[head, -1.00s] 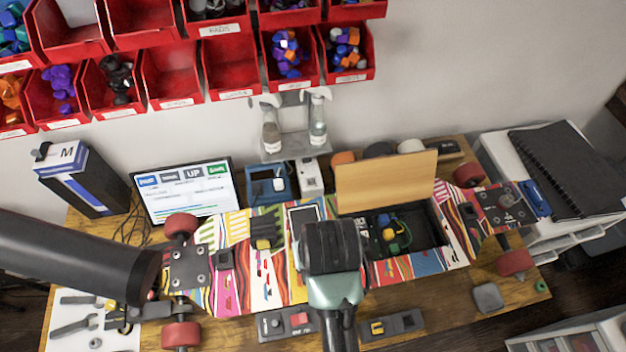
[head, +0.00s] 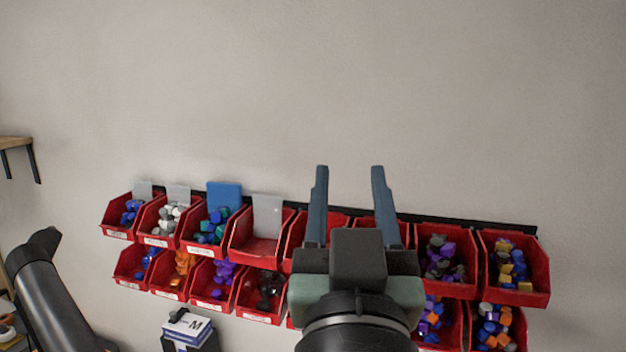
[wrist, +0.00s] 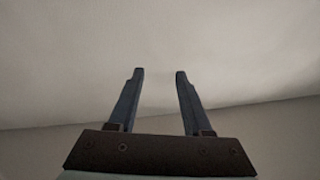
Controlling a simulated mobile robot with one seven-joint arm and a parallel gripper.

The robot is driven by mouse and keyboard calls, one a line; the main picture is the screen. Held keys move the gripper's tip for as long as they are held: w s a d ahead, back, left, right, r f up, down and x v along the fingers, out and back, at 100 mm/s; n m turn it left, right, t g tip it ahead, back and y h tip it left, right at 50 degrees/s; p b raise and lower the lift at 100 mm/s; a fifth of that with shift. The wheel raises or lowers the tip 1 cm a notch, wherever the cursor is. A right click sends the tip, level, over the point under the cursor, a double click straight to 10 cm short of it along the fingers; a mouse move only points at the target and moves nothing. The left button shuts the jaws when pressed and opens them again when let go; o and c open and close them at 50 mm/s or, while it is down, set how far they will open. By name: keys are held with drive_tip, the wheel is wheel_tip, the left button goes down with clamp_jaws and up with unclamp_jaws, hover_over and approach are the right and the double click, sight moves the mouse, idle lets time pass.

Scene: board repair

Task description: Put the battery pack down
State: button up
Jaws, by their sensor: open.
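My gripper (head: 348,175) is raised in front of the wall bins in the head view, its two fingers pointing up. The fingers are apart and nothing is between them. The wrist view also shows my gripper (wrist: 158,75) open and empty, against a bare pale surface. The battery pack is not identifiable in either current view. The workbench surface is out of the current head view.
Two rows of red bins (head: 262,240) with small coloured parts hang on the wall. My gripper hides some middle bins. A white and dark box marked M (head: 188,328) shows at the bottom. A shelf (head: 16,145) is at far left. The upper wall (head: 330,80) is bare.

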drive_tip(key=s+a+r+t+y, duration=0.1)
drive_tip(key=s+a+r+t, duration=0.2)
drive_tip(key=s+r+t, duration=0.2)
drive_tip(key=s+r, duration=0.3)
drive_tip(key=r, duration=0.4)
drive_tip(key=shift+s+a+n+y, duration=0.2)
drive_tip(key=shift+n+y, duration=0.1)
